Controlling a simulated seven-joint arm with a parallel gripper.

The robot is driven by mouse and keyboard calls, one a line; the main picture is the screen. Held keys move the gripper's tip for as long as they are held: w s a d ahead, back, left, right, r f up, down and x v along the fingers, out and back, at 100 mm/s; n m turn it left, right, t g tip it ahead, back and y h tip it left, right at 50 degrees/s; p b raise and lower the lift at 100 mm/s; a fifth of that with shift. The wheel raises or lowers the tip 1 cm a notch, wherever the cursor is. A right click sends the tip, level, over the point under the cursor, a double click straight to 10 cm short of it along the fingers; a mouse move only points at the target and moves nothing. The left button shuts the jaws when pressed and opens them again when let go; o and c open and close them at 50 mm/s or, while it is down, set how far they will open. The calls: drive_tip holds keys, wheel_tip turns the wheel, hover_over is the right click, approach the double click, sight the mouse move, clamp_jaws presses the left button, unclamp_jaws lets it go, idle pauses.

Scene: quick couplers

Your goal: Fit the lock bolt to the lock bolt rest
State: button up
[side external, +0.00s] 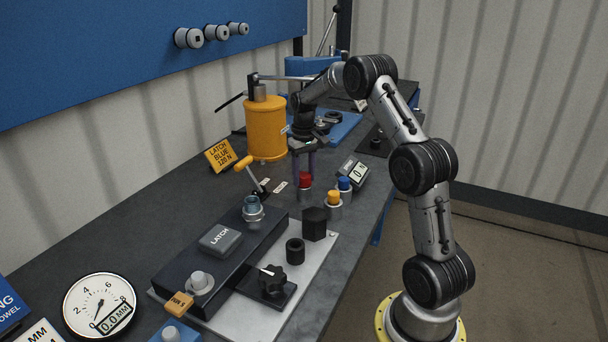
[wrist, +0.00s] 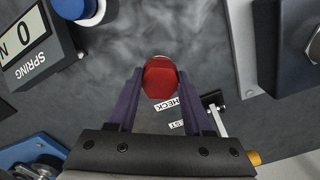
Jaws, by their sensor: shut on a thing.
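My gripper (side external: 304,168) points straight down over the bench, its purple fingers shut on a red-capped piece (side external: 305,179). In the wrist view the red cap (wrist: 160,80) sits between the fingertips (wrist: 160,76), with a thin silver rim at its far edge. In the side view a grey metal collar (side external: 305,194) shows just under the red cap. Whether the piece is raised from the bench is hard to tell. No label names the lock bolt; the red-capped piece is the only thing between the fingers. I cannot tell which part is the lock bolt rest.
A blue-capped piece (side external: 345,184) and a yellow-capped piece (side external: 333,198) stand close by. The spring readout (side external: 351,172) is right of the gripper. The yellow-handled lever (side external: 244,163) and orange cylinder (side external: 265,128) are left. The dark latch block (side external: 173,262) lies in front.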

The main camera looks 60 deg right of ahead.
sight(303, 175)
drive_tip(key=shift+f, duration=0.3)
drive_tip(key=o, duration=1.2)
wheel_tip(303, 175, up, 14)
